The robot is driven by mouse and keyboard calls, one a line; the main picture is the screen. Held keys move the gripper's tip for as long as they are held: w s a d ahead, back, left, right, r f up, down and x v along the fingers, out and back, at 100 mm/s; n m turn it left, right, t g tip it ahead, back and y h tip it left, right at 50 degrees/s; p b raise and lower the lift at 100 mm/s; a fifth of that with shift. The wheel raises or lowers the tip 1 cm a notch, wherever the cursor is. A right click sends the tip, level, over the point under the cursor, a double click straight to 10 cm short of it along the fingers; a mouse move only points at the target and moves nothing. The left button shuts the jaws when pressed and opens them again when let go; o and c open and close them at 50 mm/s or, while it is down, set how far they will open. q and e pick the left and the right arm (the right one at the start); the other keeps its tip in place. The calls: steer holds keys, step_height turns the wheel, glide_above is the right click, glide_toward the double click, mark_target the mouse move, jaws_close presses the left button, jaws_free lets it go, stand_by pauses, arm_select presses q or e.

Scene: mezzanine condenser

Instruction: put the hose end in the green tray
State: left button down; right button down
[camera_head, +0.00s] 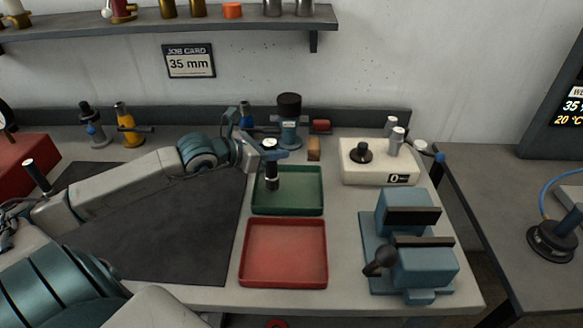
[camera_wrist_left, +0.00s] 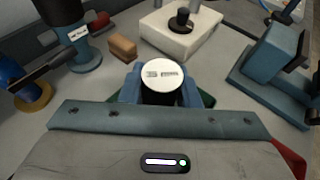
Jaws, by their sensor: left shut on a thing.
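The hose end (camera_head: 271,180) is a short black cylinder with a round, pale marked top, which shows in the left wrist view (camera_wrist_left: 163,72). My left gripper (camera_head: 269,154) is shut around it and holds it upright over the back left part of the green tray (camera_head: 290,209). I cannot tell whether its lower end touches the tray floor. The rest of the green tray looks empty. In the left wrist view the tray is mostly hidden behind my gripper. My right gripper is not in view.
An empty red tray (camera_head: 284,254) sits in front of the green one. A blue vise (camera_head: 412,235) and a cream box (camera_head: 378,163) with a black knob stand to the right. A blue bottle-like device (camera_head: 289,128) and a small brown block (camera_head: 313,149) stand behind. The dark mat (camera_head: 165,240) is clear.

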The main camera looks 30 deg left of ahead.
arm_select(q)
steer(key=w+d+f+p, duration=0.2)
steer(key=w+f, duration=0.1)
steer(key=w, duration=0.1)
steer(key=shift+w+d+f, duration=0.15)
steer(key=shift+d+f, duration=0.05)
steer(key=shift+f, duration=0.15)
stand_by(0.4)
steer(key=shift+f, duration=0.1)
steer(key=c, duration=1.5)
jaws_free()
steer(key=shift+f, duration=0.1)
steer(key=o, duration=0.4)
steer(key=shift+r, duration=0.25)
